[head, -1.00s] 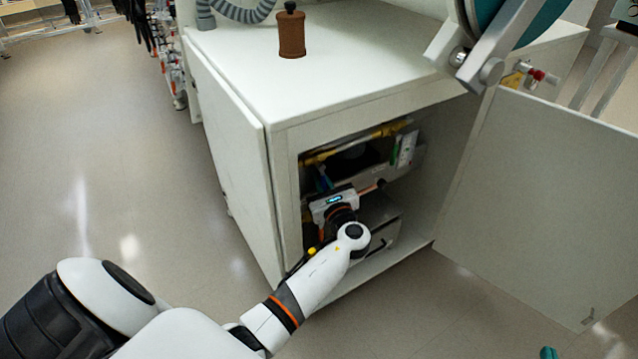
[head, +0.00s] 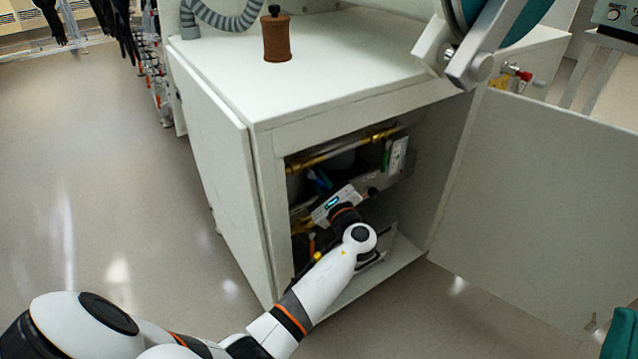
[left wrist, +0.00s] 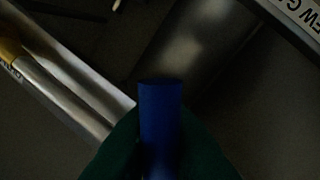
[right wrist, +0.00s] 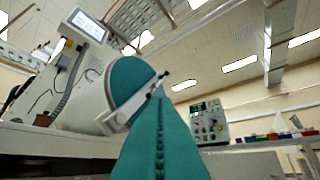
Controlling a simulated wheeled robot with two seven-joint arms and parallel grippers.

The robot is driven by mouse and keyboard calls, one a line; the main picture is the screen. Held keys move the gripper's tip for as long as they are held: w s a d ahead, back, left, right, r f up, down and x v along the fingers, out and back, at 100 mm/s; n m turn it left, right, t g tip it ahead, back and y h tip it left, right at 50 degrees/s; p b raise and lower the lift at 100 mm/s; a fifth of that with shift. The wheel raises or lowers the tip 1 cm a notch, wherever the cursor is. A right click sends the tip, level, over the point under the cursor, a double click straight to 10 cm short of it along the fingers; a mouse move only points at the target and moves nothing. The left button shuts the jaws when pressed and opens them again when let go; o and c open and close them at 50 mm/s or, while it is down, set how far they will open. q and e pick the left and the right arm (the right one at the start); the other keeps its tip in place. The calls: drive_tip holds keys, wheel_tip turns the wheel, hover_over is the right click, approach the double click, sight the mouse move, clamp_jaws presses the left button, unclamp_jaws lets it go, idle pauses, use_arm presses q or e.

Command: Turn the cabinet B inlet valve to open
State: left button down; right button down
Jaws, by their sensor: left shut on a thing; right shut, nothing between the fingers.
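My left arm reaches into the open cabinet, and my left gripper (head: 333,203) is inside it, its body with the lit display tilted. In the left wrist view the dark green fingers are shut on a blue valve handle (left wrist: 160,115), which points away between them. A bit of blue (head: 319,182) also shows beyond the gripper in the head view. The valve's body and its open or shut marking are hidden. My right gripper (right wrist: 155,130) is shut and empty, outside the cabinet; its teal tip shows at the lower right of the head view (head: 621,335).
A yellow pipe (head: 345,150) and a white tag (head: 398,155) are in the cabinet's upper part. A brown bottle (head: 276,38) stands on top. The floor at left is clear.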

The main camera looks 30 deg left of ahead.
use_arm(q)
drive_tip(key=c, duration=1.5)
unclamp_jaws()
drive_tip(key=shift+o, duration=0.2)
drive_tip(key=shift+d, duration=0.1)
